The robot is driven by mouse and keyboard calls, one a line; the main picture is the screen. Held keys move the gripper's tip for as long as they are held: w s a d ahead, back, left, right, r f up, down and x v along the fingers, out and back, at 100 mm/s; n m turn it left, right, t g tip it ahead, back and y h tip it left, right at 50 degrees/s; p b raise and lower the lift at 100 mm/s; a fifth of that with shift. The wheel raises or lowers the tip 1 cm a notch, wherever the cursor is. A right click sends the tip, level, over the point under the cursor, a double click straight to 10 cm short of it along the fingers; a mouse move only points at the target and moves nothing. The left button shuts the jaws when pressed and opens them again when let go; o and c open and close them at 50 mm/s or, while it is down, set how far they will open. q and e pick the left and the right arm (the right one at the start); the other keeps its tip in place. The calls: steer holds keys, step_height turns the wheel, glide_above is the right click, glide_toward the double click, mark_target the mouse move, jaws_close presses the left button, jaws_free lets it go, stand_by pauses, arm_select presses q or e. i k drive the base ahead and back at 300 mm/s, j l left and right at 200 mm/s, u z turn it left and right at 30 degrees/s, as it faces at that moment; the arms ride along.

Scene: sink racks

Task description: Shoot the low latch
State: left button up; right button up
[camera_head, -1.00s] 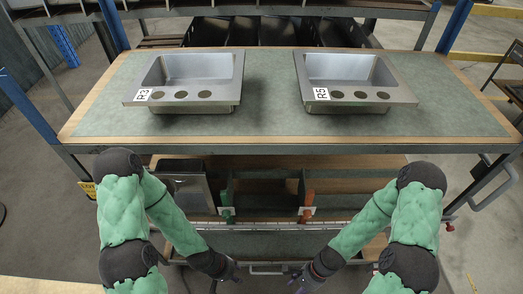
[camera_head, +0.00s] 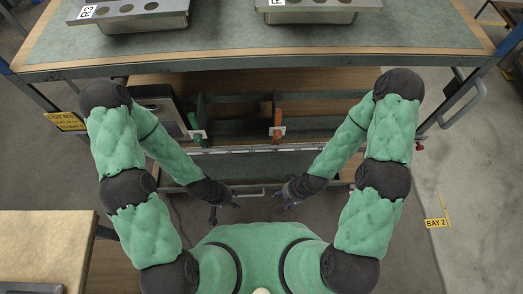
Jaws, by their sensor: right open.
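Two upright handles stand in the lower shelf opening under the bench: a green handle (camera_head: 194,122) on the left and an orange handle (camera_head: 277,120) to its right, each by a small pale plate. I cannot tell for sure which is the low latch. A long metal strip (camera_head: 250,150) runs below them, above a dark front panel. My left gripper (camera_head: 226,211) is low in front of the panel, its dark fingers spread and empty. My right gripper (camera_head: 282,204) is beside it to the right, open and empty. Both are apart from the handles.
The bench top (camera_head: 230,45) holds two steel sinks, R3 (camera_head: 130,14) and one with its label cut off (camera_head: 318,12). A grey box (camera_head: 160,108) sits on the left of the lower shelf. A wooden table (camera_head: 45,245) stands at lower left.

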mark_target(419, 147)
steer(key=k+l+z, duration=0.1)
steer(key=z, duration=0.3)
steer(key=l+z, duration=0.35)
steer(key=k+l+z, duration=0.1)
steer(key=z, duration=0.3)
steer(key=l+z, duration=0.2)
steer(key=z, duration=0.15)
steer(key=u, duration=1.85)
steer(key=z, duration=1.85)
steer(key=l, duration=0.2)
steer(key=i+z, duration=0.05)
